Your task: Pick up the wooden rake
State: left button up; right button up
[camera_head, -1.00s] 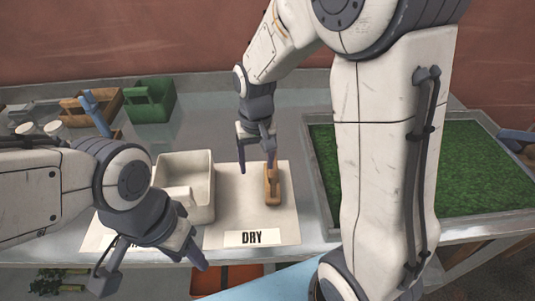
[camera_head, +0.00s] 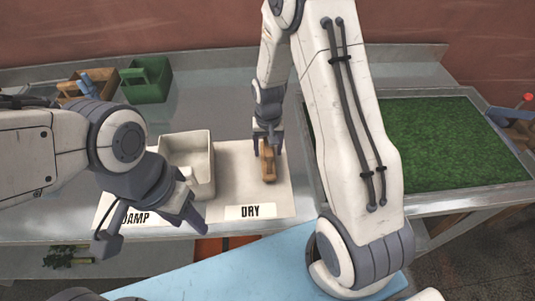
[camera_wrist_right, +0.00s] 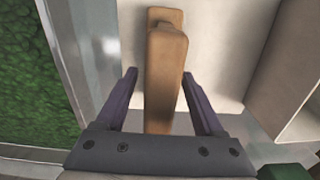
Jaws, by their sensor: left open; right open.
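The wooden rake (camera_head: 268,167) is a tan wooden piece on the pale board marked DRY (camera_head: 240,190), right of the white bin. My right gripper (camera_head: 268,147) is over its far end, pointing down and open. In the right wrist view the rake (camera_wrist_right: 164,70) lies between the two open fingers (camera_wrist_right: 166,85), with a visible gap on each side. My left gripper (camera_head: 150,230) is open and empty above the front edge of the board, near the word DAMP, away from the rake.
A white bin (camera_head: 189,163) stands left of the rake. A green crate (camera_head: 148,80) and a wooden crate (camera_head: 80,88) are at the back left. A tray of green turf (camera_head: 440,145) fills the right side. A light blue surface (camera_head: 225,275) is in front.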

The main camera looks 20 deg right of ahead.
jog(key=shift+f, duration=0.55)
grip_shut()
jog(key=shift+r, duration=0.1)
